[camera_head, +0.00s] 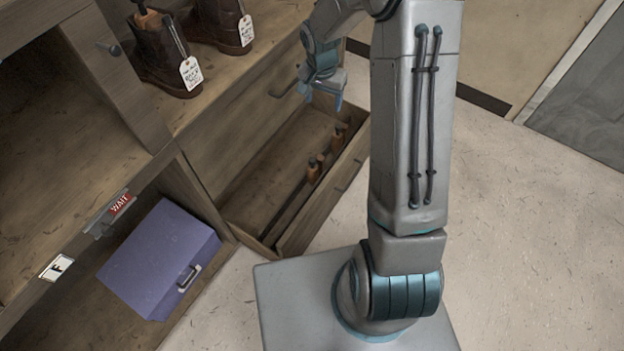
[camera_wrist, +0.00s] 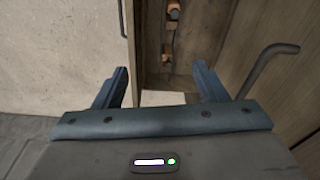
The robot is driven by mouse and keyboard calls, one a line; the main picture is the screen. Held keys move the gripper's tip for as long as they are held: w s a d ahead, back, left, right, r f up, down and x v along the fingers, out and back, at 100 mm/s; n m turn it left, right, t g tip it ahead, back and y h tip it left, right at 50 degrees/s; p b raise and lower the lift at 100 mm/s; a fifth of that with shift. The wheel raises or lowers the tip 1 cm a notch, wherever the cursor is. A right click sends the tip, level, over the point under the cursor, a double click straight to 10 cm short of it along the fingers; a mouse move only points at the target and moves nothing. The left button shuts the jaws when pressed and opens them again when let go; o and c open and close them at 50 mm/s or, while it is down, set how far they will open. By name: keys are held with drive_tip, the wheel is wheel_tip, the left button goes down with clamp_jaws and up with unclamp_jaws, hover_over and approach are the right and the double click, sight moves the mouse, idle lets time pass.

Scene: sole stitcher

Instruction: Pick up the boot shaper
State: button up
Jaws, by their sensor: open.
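Wooden, orange-brown pieces with dark rods, which look like boot shapers (camera_head: 313,171), lie in the open drawer (camera_head: 300,233). Another such piece (camera_head: 339,134) is farther along the drawer. In the wrist view, orange-brown pieces (camera_wrist: 168,51) show beyond the gap between my fingers. My gripper (camera_head: 323,98) is open and empty, above the far end of the drawer and apart from the pieces. It also shows in the wrist view (camera_wrist: 161,70). A similar brown knob (camera_head: 148,19) sticks out of the top of a boot.
Tagged brown boots (camera_head: 165,55) stand on the shelf above the drawer. A purple box (camera_head: 160,262) sits in the lower left compartment, near a red WAIT sign (camera_head: 121,204). A bent metal handle (camera_wrist: 262,65) is close to my right finger. The floor at right is clear.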

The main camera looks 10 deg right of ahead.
sight(313, 165)
drive_tip(key=w+f+m+b, duration=0.1)
drive_tip(key=f+b, duration=0.2)
drive_tip(key=f, duration=0.8)
drive_tip(key=w+f+m+b, duration=0.1)
drive_tip(key=f+b, duration=0.3)
drive_tip(key=f, duration=0.7)
drive_tip(key=w+a+f+m+y+b, duration=0.1)
drive_tip(key=w+f+b, duration=0.2)
drive_tip(key=f, duration=0.8)
drive_tip(key=shift+w+f+m+g, duration=0.15)
drive_tip(key=shift+f+m+g, duration=0.15)
drive_tip(key=shift+f+g, duration=0.1)
drive_tip(key=shift+w+a+f+b, duration=0.15)
drive_tip(key=shift+f+b, duration=0.65)
drive_tip(key=shift+f, duration=0.8)
drive_tip(key=shift+w+a+f+b, duration=0.1)
drive_tip(key=shift+f+b, duration=0.65)
drive_tip(key=shift+f, duration=0.8)
clamp_jaws()
drive_tip(key=shift+r, duration=0.15)
